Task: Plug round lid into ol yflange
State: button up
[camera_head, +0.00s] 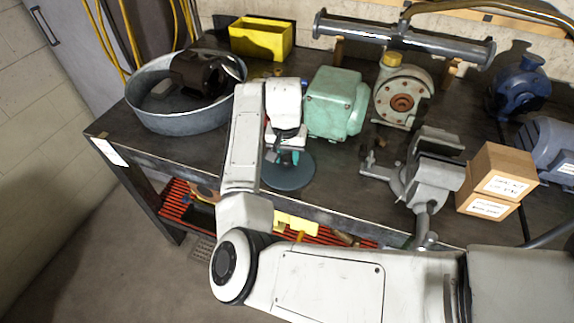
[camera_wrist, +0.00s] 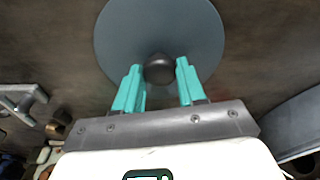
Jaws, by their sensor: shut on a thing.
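The round lid (camera_head: 288,176) is a flat blue-grey disc near the front edge of the workbench. The wrist view shows the lid (camera_wrist: 160,25) with a dark round knob (camera_wrist: 159,69) at its middle. My gripper (camera_wrist: 160,67) has its teal fingers on either side of the knob and is shut on it; the gripper (camera_head: 284,158) also shows above the lid in the head view. I cannot tell whether the lid touches the bench or hangs just above it. A beige pump (camera_head: 402,98) with a reddish round flange face stands farther back; whether it is the named flange is unclear.
A green motor (camera_head: 336,103) stands right behind my gripper. A round metal basin (camera_head: 180,120) holds a dark motor (camera_head: 199,72) at the left. A vise (camera_head: 432,175) and cardboard boxes (camera_head: 495,178) stand at the right. A yellow bin (camera_head: 261,38) and a flanged pipe (camera_head: 400,36) are at the back.

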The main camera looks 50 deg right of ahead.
aim_at(288, 157)
jog(key=shift+c, duration=1.2)
jog(key=shift+r, duration=0.1)
jog(key=shift+r, duration=0.35)
notch_tip(288, 157, up, 3)
jog(key=shift+s+f+b, duration=0.1)
jog(key=shift+f+b, duration=0.1)
jog(key=shift+b, duration=0.5)
jog(key=s+a+r, duration=0.3)
jog(key=s+r, duration=0.6)
jog(key=s, duration=0.4)
jog(key=shift+s+r, duration=0.25)
jog(key=shift+r, duration=0.05)
